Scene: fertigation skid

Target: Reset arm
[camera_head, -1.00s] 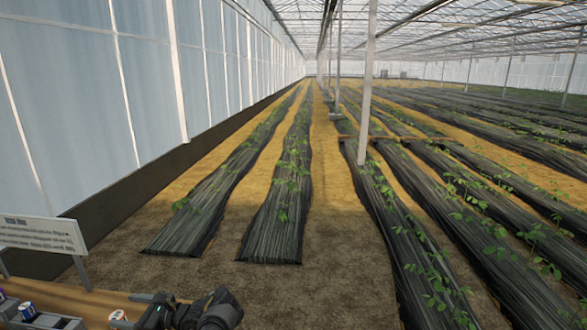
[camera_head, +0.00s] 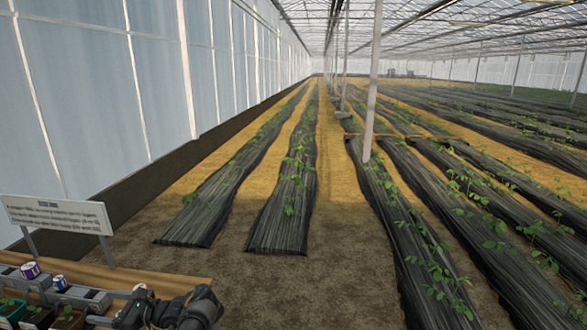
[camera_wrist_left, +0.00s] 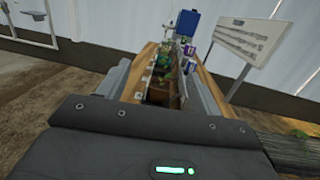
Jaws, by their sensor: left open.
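My left gripper (camera_head: 97,306) is low at the left of the head view, over the wooden bench (camera_head: 155,278). Its two grey fingers point left and stand apart, with nothing seen held between them. In the left wrist view, the left gripper (camera_wrist_left: 158,85) shows its fingers spread on either side of a row of planted pots (camera_wrist_left: 165,66). I cannot tell whether the fingers touch anything. My right gripper is in neither view.
A white sign (camera_head: 58,215) stands behind the bench. Covered plant rows (camera_head: 285,215) run away beyond bare soil.

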